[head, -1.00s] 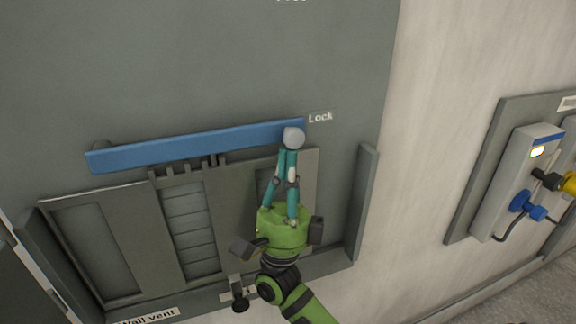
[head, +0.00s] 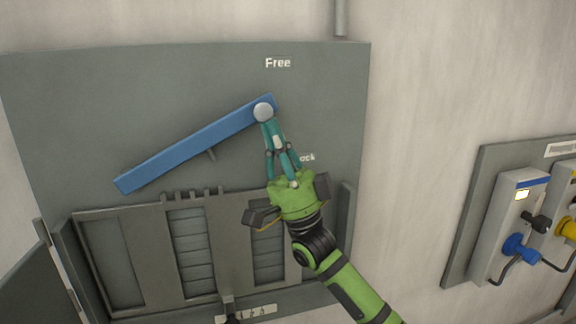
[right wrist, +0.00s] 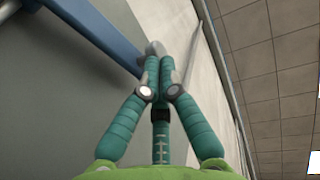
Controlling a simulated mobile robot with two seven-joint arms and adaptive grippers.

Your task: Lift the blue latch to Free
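The blue latch (head: 190,147) is a long bar on the grey wall panel. It is tilted, with its right end raised towards the "Free" label (head: 278,62) and above the partly covered "Lock" label (head: 309,158). A round grey knob (head: 263,112) sits at its right end. My right gripper (head: 266,122) reaches up from below with its teal fingers closed together at this knob. In the right wrist view the fingertips (right wrist: 155,62) meet at the grey knob, beside the blue bar (right wrist: 95,32). My left gripper is not in view.
Below the latch is a vent with grey sliding panels (head: 110,262) and a toothed top edge. A raised frame edge stands at its right. On the wall at right is a panel (head: 470,215) with blue and yellow plugs. The panel area around "Free" is clear.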

